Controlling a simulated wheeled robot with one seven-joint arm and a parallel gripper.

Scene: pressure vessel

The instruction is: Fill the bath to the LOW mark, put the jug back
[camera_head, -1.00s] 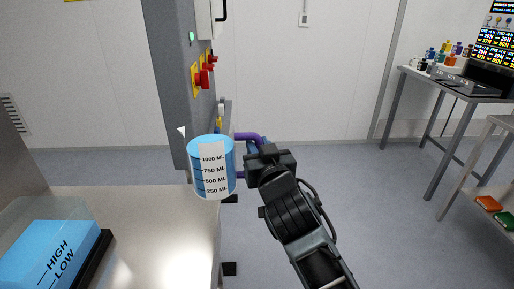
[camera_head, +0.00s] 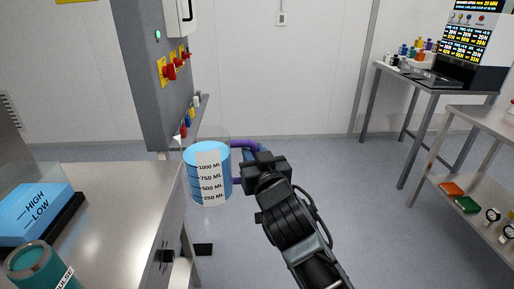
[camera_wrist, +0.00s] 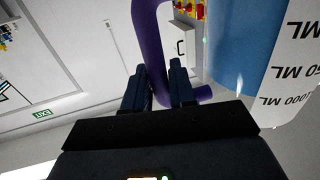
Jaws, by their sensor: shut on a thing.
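My gripper (camera_head: 251,160) is shut on the purple handle (camera_wrist: 150,50) of the jug. The jug (camera_head: 208,175) is clear, upright and holds blue liquid to around its 1000 ML line. It hangs in the air just right of the steel table's edge. In the wrist view the jug (camera_wrist: 235,50) fills the right side, with its white scale upside down. The bath (camera_head: 38,212), a blue-looking box marked HIGH and LOW, sits on a dark base on the table at the far left. Its exact water level cannot be told.
The steel table (camera_head: 130,195) is bare between bath and jug. A teal cup (camera_head: 40,268) stands at its front. A grey column (camera_head: 155,75) with red knobs rises behind. A bench (camera_head: 430,78) and shelf unit (camera_head: 480,180) stand right; the floor between is clear.

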